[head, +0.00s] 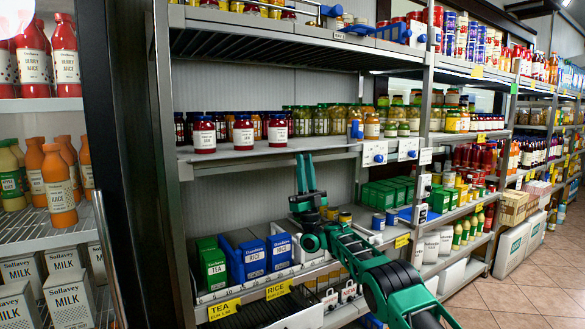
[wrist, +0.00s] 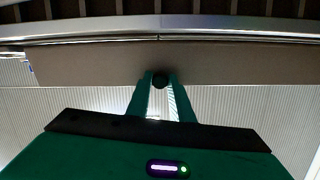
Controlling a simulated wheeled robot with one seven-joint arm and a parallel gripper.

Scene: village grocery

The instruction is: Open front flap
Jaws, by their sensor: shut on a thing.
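A plain grey-brown panel (wrist: 100,65) spans the wrist view below a metal edge; it looks like the front flap, but I cannot tell for sure. A dark round knob (wrist: 160,80) sits at its lower edge. My gripper (wrist: 160,88) has its two green fingers around the knob, one on each side, shut on it. In the head view my gripper (head: 305,165) points up at the front edge of the middle shelf (head: 250,160). The panel and knob cannot be made out there.
Blue rice boxes (head: 245,260) and a green tea box (head: 212,264) stand on the lower shelf. A drinks cooler (head: 100,215) is at the left.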

